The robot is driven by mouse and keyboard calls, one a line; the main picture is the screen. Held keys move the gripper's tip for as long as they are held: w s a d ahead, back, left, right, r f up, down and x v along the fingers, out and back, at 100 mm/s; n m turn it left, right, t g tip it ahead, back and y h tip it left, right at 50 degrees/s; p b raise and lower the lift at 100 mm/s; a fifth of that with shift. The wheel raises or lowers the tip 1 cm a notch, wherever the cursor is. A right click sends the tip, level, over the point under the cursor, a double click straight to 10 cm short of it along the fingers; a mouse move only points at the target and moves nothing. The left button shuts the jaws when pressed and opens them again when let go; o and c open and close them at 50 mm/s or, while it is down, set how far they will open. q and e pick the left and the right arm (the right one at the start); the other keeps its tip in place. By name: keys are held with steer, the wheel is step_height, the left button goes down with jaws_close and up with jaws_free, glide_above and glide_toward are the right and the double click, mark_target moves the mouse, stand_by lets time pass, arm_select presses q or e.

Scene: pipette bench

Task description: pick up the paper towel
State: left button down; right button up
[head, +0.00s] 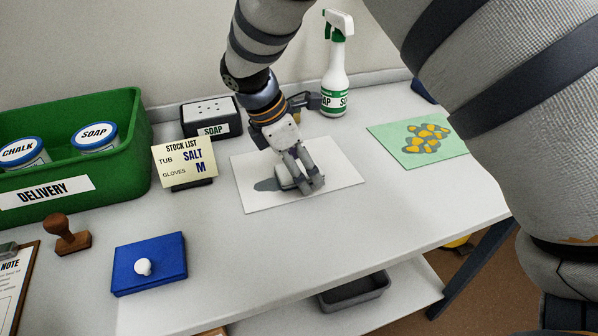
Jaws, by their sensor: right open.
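A white sheet (335,174) lies flat on the bench, with a grey patch on its left part. A small pale block-like thing (284,176), which may be the paper towel, sits on the sheet beside that patch. My right gripper (312,187) points down over the sheet, its fingers apart and right beside the pale thing. The fingers partly hide it, and I cannot tell whether they touch it. My left gripper is not in view.
A green delivery bin (122,150), a stock list card (186,163) and a black soap box (211,112) stand to the left. A spray bottle (336,82) stands behind. A green mat (388,136) lies right; a blue box (149,264) sits front left. The bench's front middle is clear.

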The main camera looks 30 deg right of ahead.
steer(key=shift+c, duration=0.3)
steer(key=c, duration=0.8)
steer(key=shift+s, duration=0.1)
steer(key=shift+c, duration=0.8)
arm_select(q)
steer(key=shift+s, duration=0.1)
arm_select(e)
steer(key=shift+c, duration=0.5)
